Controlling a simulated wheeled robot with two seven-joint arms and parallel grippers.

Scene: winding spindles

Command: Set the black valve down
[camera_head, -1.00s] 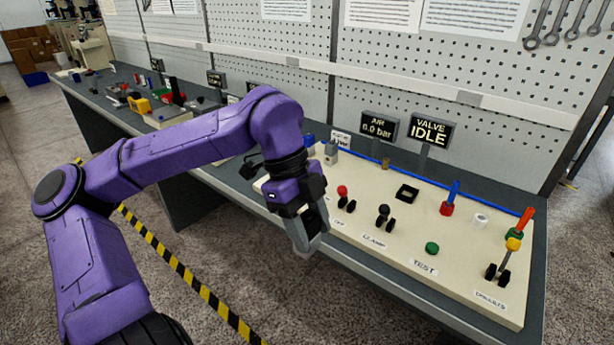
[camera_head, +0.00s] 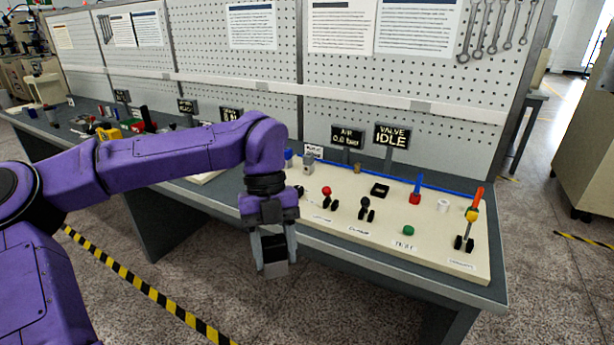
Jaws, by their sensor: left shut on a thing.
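My left gripper (camera_head: 274,265) hangs in front of the bench's front edge, to the left of the cream panel (camera_head: 340,232), with its fingers pointing down. It is shut on a dark block, the black valve (camera_head: 273,247), which shows between the fingers and is mostly hidden by them. The gripper and valve appear clear of the bench. A black square frame (camera_head: 380,190) lies on the panel, right of the red-knobbed lever. My right gripper is not in view.
The panel carries a red-knobbed lever (camera_head: 327,191), a black-knobbed lever (camera_head: 365,203), a green button (camera_head: 408,230), a white ring (camera_head: 443,205) and a yellow-knobbed lever (camera_head: 471,215). A sign (camera_head: 391,136) reads VALVE IDLE. Pegboard stands behind.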

